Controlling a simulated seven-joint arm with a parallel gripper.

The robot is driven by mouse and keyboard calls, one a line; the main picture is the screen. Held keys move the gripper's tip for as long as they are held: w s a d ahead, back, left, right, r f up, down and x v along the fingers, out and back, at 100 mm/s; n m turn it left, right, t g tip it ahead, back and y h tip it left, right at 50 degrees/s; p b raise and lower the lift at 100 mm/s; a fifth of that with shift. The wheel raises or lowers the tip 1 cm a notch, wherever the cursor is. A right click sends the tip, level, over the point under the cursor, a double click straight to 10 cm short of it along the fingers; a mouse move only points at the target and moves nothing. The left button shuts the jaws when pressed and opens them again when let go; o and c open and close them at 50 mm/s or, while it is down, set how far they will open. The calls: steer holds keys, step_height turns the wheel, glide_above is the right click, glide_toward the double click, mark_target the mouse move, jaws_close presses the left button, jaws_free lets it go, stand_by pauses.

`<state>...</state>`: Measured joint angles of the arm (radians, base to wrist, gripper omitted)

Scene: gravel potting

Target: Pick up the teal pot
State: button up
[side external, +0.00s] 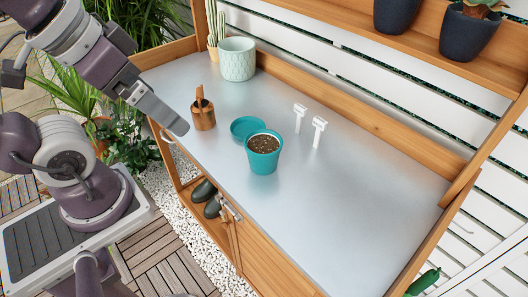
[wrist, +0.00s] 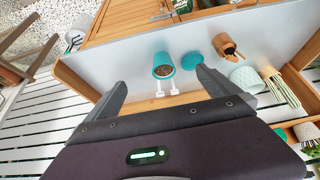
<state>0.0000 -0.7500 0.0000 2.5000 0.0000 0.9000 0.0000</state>
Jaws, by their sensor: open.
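The teal pot (side external: 264,155) stands upright on the metal bench top, filled with dark soil or gravel. A teal saucer (side external: 247,127) lies just behind it to the left. In the wrist view the teal pot (wrist: 163,66) shows beyond and between the fingers, with the saucer (wrist: 191,61) to its right. My gripper (side external: 180,127) is up and to the left of the pot in the side view, apart from it, over the bench's left edge. In the wrist view my gripper (wrist: 158,82) has its two fingers spread wide with nothing between them.
Two white T-shaped labels (side external: 318,132) stand behind the pot to the right. A terracotta pot with a wooden tool (side external: 203,115) is at the left. A pale patterned planter (side external: 237,60) and a cactus (side external: 215,25) stand at the back. The bench's right part (side external: 370,200) is clear.

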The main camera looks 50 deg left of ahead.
stand_by(0.6)
steer(key=n+g+h, duration=0.8)
steer(key=n+h, duration=0.3)
steer(key=n, duration=0.3)
glide_above(259, 141)
steer(key=s+a, duration=0.2)
steer(key=a, duration=0.1)
step_height(259, 141, down, 15)
steer(key=f+n, duration=0.1)
steer(key=w+a+f+n+t+h, duration=0.1)
steer(key=f, duration=0.1)
steer(key=w+f+n+h, duration=0.1)
steer(key=f, duration=0.1)
steer(key=shift+w+a+f, duration=0.15)
steer(key=shift+a+f, duration=0.1)
steer(key=shift+a, duration=0.05)
steer(key=shift+h, duration=0.3)
steer(key=x, duration=0.6)
steer(key=shift+d+f, duration=0.15)
steer(key=shift+f, duration=0.15)
steer(key=shift+d+f, duration=0.1)
steer(key=shift+d, duration=0.2)
steer(key=c, duration=1.5)
